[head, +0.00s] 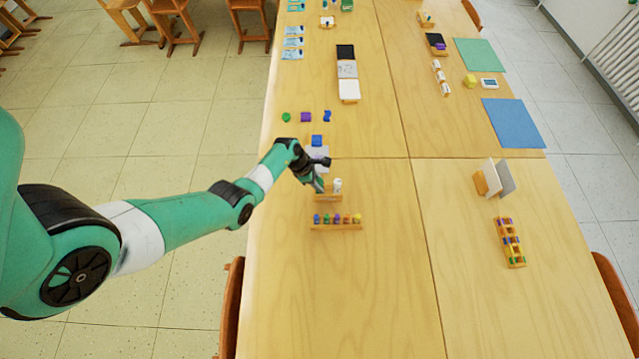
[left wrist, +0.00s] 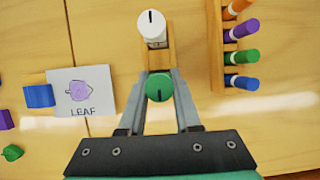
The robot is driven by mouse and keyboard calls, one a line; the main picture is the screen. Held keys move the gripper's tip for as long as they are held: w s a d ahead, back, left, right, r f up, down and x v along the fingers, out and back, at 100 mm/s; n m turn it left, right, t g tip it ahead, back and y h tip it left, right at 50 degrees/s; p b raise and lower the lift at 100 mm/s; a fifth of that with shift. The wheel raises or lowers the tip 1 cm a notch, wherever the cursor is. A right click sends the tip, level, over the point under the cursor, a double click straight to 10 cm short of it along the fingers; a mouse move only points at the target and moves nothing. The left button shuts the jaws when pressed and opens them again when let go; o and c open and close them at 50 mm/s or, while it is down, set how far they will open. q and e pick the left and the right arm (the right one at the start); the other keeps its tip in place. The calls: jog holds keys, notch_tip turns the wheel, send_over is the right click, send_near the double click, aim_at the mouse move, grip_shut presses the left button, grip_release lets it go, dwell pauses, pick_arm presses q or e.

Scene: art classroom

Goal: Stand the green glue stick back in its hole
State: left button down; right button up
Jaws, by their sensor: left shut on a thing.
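My left gripper (head: 319,184) is shut on the green glue stick, whose round green top (left wrist: 158,88) shows between the fingers in the left wrist view. A white glue stick (head: 338,185) stands upright at the right end of a small wooden holder (head: 329,199); its white cap also shows in the left wrist view (left wrist: 151,24). The green stick is beside the white one, over or at the holder's left part. Its lower end is hidden, so I cannot tell whether it is in a hole. My right gripper is not in view.
A wooden rack (head: 336,227) with several coloured sticks stands just in front of the holder. A LEAF card (left wrist: 93,93) and a blue block (head: 317,141) lie behind it. Another rack (head: 510,243) stands far right. The table between is clear.

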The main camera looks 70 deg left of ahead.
pick_arm(q)
jog(key=shift+f, duration=0.25)
dwell(0.3)
jog(key=c, duration=0.5)
grip_release()
jog(key=shift+o, duration=1.1)
jog(key=shift+r, duration=0.1)
notch_tip(320, 180, up, 6)
jog(key=p, duration=0.6)
